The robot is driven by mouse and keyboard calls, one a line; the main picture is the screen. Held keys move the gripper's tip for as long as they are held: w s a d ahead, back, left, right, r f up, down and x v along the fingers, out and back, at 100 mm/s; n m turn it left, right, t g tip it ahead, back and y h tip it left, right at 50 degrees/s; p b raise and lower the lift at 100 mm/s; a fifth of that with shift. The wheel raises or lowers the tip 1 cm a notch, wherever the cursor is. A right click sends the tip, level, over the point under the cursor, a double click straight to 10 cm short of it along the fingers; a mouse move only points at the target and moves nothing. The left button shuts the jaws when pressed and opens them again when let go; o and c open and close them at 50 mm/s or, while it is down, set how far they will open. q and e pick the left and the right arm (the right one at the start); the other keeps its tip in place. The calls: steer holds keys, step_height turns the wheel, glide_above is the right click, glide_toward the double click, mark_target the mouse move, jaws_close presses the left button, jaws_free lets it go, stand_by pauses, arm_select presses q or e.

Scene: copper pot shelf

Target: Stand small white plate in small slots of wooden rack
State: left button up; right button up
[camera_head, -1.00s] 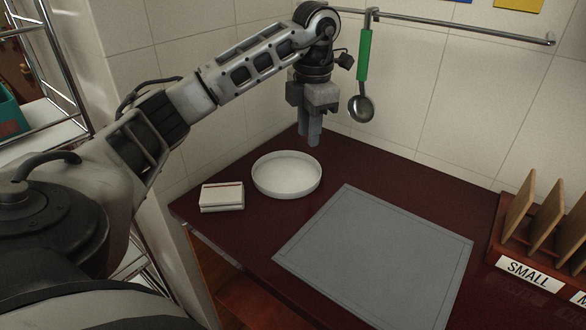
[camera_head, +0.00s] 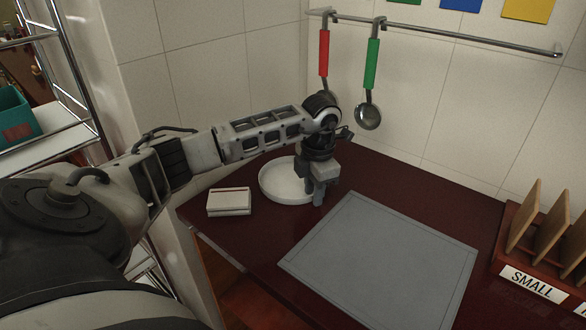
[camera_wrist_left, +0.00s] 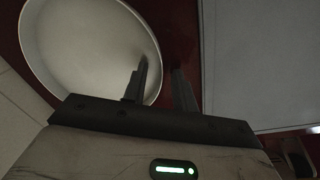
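The white round plate (camera_head: 283,181) lies flat on the dark red table, left of the grey mat. My left gripper (camera_head: 318,202) points down at the plate's right edge. In the left wrist view the plate (camera_wrist_left: 85,45) fills the upper left, and the left gripper's fingers (camera_wrist_left: 161,75) stand apart, one over the plate and one outside its rim. Rim contact cannot be told. The wooden rack (camera_head: 510,235) stands at the right edge with upright dividers and a "SMALL" label (camera_head: 533,284); it is partly out of frame. My right gripper is not in view.
A grey mat (camera_head: 385,260) lies flat mid-table. A small whitish block (camera_head: 229,202) sits left of the plate. Red-handled (camera_head: 324,55) and green-handled (camera_head: 372,65) utensils hang from a wall rail (camera_head: 450,33). A metal shelf stands at far left.

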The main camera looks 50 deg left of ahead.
arm_select(q)
steer(key=shift+f, duration=0.1)
jaws_close()
steer(key=shift+r, duration=0.65)
steer(key=s+d+r+b, duration=0.3)
steer(key=s+d+r, duration=0.2)
steer(key=s+r, duration=0.6)
steer(key=shift+s+r, duration=0.4)
steer(key=shift+s, duration=0.65)
